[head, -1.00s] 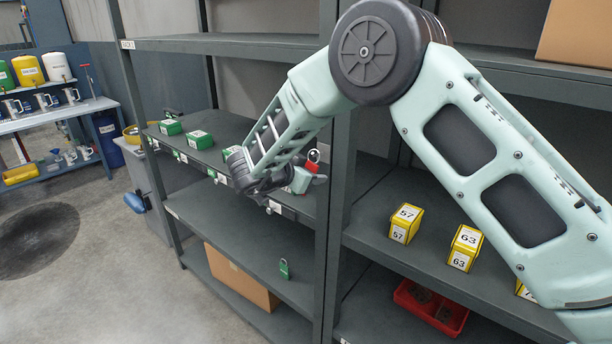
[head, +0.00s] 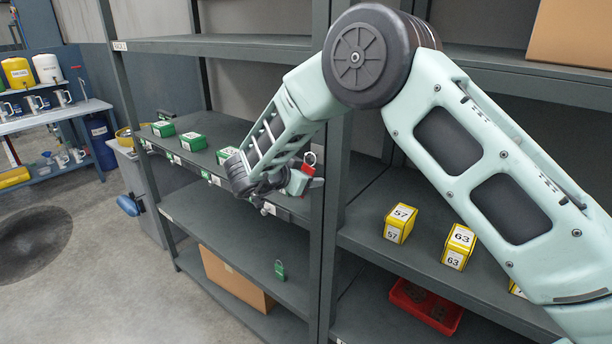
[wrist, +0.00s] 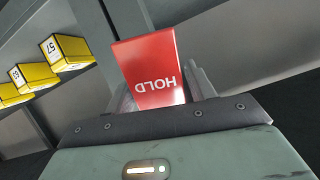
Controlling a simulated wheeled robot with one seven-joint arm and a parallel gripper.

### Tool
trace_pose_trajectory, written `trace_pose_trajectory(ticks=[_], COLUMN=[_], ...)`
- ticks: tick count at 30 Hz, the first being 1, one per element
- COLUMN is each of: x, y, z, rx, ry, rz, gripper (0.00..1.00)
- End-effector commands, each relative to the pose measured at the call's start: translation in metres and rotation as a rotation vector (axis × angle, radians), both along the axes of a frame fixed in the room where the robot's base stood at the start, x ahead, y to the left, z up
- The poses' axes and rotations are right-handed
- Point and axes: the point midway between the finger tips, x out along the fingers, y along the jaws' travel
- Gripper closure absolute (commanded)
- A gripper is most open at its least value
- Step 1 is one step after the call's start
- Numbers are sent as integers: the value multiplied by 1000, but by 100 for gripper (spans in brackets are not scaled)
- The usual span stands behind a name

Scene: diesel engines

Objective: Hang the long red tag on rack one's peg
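A red tag (head: 306,169) with a metal ring at its top is in my gripper (head: 299,180). In the wrist view the tag (wrist: 148,65) shows its red face with the word HOLD upside down. My gripper's fingers (wrist: 160,92) are at either side of the tag's lower part, shut on it. The tag is in front of the shelf edge near the middle upright. Rack one (head: 120,46) is the left grey rack, with a small label at its top left. I cannot make out its peg clearly; my arm and gripper cover part of the shelf edge.
Green boxes (head: 191,142) stand on rack one's middle shelf. Yellow numbered boxes (head: 400,222) and a red bin (head: 426,306) are on the right rack. The floor at left is open.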

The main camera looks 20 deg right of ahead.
Motion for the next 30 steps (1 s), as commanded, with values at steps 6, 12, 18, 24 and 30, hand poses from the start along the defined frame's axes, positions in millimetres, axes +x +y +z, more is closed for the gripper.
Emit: trace_pose_trajectory(ticks=[6,12,18,24,30], x=[0,-2,-17,-42,-67], y=[0,3,25,60,94], z=[0,1,9,27,47], rx=[0,0,2,4,2], ry=[0,0,-2,-3,-3], rz=[0,1,3,4,3], gripper=[30,30,30,30,30])
